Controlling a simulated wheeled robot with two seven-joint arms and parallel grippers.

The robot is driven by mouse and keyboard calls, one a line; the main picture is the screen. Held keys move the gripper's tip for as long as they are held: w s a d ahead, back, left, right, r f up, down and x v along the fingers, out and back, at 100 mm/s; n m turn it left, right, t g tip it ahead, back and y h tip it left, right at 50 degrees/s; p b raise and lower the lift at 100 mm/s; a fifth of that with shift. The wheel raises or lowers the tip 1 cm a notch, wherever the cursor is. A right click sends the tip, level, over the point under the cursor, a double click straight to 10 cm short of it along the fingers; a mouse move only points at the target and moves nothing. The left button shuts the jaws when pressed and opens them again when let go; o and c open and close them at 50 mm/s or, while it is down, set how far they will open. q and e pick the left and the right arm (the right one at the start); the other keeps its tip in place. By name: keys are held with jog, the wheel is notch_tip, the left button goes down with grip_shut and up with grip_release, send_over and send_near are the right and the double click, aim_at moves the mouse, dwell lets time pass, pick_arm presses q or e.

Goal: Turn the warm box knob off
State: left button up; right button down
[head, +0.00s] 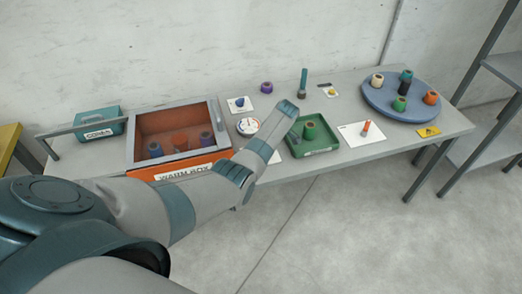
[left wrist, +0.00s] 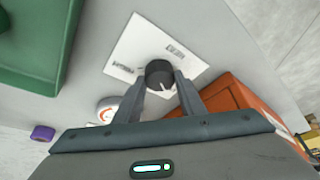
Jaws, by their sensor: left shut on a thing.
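A dark round knob (left wrist: 159,74) stands on a white card (left wrist: 135,48) with small labels, which I cannot read, in the left wrist view. My left gripper (left wrist: 172,84) is shut on the knob, with one finger on each side of it. A small white mark shows near the knob's base. The orange warm box (left wrist: 232,97) lies to the right of the card there. In the head view the warm box (head: 190,167) stands left of my arm, with several spools inside. My left arm crosses in front of the knob there, and hides it and the fingertips. My right gripper is not in view.
A green tray (head: 313,150) with a green spool stands right of my arm. A dial (head: 248,126) sits just behind the arm. A white card with an orange peg (head: 366,128) and a blue turntable (head: 400,105) are further right.

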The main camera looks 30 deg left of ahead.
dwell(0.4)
pick_arm(q)
jog(key=o, duration=1)
jog(key=shift+o, duration=0.2)
jog(key=shift+r, duration=0.15)
jog(key=b+v, duration=0.3)
jog(key=v, duration=1.4)
